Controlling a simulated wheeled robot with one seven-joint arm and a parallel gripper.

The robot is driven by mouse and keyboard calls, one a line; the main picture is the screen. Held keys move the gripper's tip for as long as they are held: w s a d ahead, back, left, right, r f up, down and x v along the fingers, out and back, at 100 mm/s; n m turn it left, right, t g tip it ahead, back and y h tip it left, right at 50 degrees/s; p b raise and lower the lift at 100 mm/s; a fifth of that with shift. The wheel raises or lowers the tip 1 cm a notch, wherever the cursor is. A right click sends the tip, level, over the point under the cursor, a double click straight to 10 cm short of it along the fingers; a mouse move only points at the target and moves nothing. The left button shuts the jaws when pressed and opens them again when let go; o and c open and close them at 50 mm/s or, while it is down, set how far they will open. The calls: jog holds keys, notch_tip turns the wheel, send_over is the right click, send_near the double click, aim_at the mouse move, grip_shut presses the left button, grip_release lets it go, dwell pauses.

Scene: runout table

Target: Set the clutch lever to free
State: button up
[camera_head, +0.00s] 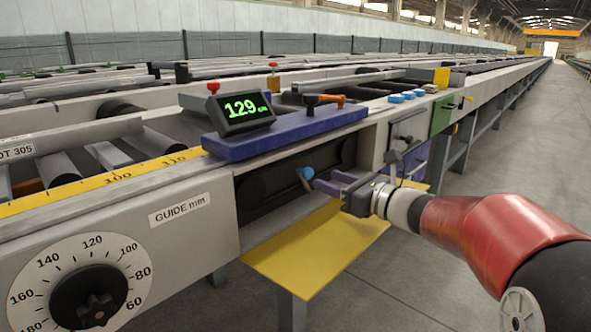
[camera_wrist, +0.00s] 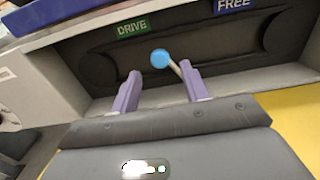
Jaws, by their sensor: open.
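The clutch lever has a round blue knob (camera_wrist: 160,58) on a thin metal stem. It stands in front of a dark recessed housing (camera_wrist: 105,45). The knob also shows in the head view (camera_head: 306,173) below the blue shelf. A green DRIVE label (camera_wrist: 132,29) is above and left of the knob; a blue FREE label (camera_wrist: 234,4) is farther right. The knob is nearer to DRIVE. My gripper (camera_wrist: 160,73) is open, its purple fingers pointing at the recess. In the wrist view the knob appears between and just beyond the fingertips. Contact cannot be told. My gripper also shows in the head view (camera_head: 325,182).
A blue shelf (camera_head: 250,147) with a display reading 129 (camera_head: 246,108) overhangs the recess. A yellow tray (camera_head: 320,250) lies below. A GUIDE mm dial (camera_head: 130,280) is at lower left. A grey panel with a lever (camera_head: 405,135) stands right of the recess. Open floor lies right.

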aim_at(310, 173)
jog(key=x, duration=0.7)
jog(key=shift+w+a, duration=0.1)
jog(key=shift+a, duration=0.05)
grip_shut()
